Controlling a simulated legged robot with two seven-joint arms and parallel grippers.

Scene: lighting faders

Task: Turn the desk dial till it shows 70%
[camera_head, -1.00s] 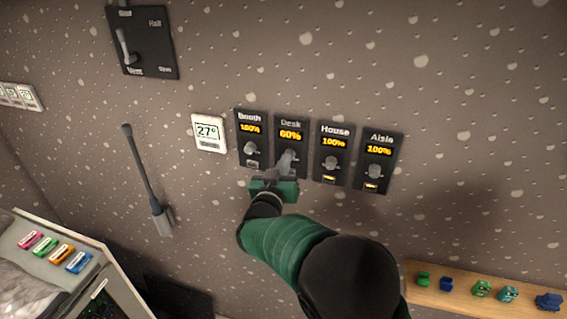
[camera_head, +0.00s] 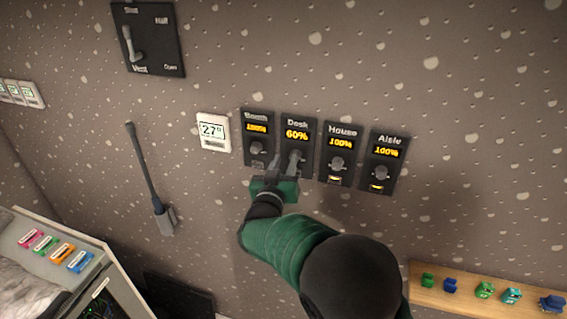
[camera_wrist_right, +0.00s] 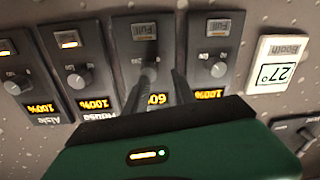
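The desk dial panel (camera_head: 298,122) is a dark wall unit whose yellow display reads 60%. Its grey knob (camera_wrist_right: 150,72) shows between the fingers in the right wrist view, where the panel appears upside down. My right gripper (camera_head: 286,160) is in front of the panel's lower part, coming from below. Its two fingers are spread apart (camera_wrist_right: 159,82), with a gap visible beside the knob. In the head view the fingers partly hide the desk knob and the panel's lower end. My left gripper is in neither view.
The booth panel (camera_head: 257,121) is close on the left; the house panel (camera_head: 340,142) and aisle panel (camera_head: 386,152) are on the right, all reading 100%. A white 27° thermostat (camera_head: 213,131) is further left. A wooden shelf (camera_head: 460,301) with small figures is at lower right.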

